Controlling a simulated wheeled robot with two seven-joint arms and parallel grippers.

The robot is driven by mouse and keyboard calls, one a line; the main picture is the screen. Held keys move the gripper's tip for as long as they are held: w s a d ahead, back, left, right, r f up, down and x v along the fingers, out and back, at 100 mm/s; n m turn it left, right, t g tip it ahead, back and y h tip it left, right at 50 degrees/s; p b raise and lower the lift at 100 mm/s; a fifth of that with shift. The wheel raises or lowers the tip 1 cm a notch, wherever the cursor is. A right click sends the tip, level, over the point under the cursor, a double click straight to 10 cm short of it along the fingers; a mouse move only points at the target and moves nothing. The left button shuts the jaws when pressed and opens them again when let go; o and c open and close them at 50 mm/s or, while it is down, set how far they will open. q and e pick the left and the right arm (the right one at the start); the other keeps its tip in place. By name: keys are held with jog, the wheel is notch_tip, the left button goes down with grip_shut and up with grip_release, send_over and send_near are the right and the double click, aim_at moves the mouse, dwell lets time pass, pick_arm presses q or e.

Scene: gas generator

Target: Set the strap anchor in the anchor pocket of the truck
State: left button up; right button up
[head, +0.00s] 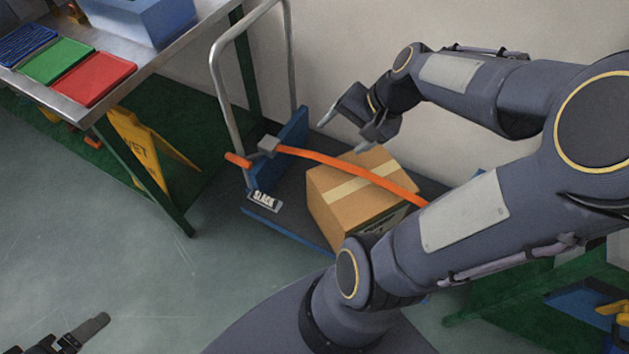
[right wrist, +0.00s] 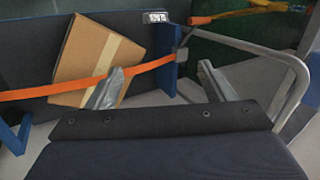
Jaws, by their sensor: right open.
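The blue-edged truck (head: 258,222) stands by the wall with a grey tube handle (head: 220,90). A cardboard box (head: 345,205) sits tilted on its deck, and an orange strap (head: 330,162) crosses it. A grey fitting (head: 268,146) with an orange end is at the strap's left end, by a blue upright plate (head: 293,140). I cannot tell whether it is the strap anchor; the strap's other end is hidden behind my arm. My right gripper (head: 345,135) is open above the box's back side; its spread fingers also show in the right wrist view (right wrist: 163,68). My left gripper (head: 85,335) is only partly seen at bottom left.
A label reading SLACK (head: 265,200) is on the truck. A metal table (head: 160,65) with coloured trays and a blue bin (head: 140,20) stands at upper left. A yellow wet-floor sign (head: 140,150) is beneath it. The floor at left is clear.

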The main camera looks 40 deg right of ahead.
jog(key=s+a+r+n, duration=0.1)
jog(key=s+a+n, duration=0.2)
jog(key=a+n, duration=0.2)
jog(key=s+a+r+n, duration=0.2)
jog(key=a+n, duration=0.3)
jog(key=a, duration=0.4)
jog(key=shift+s+a+n+y, duration=0.2)
jog(key=shift+s+n+y, duration=0.15)
jog(key=shift+s, duration=0.5)
notch_tip(320, 180, up, 14)
jog(key=p, duration=1.4)
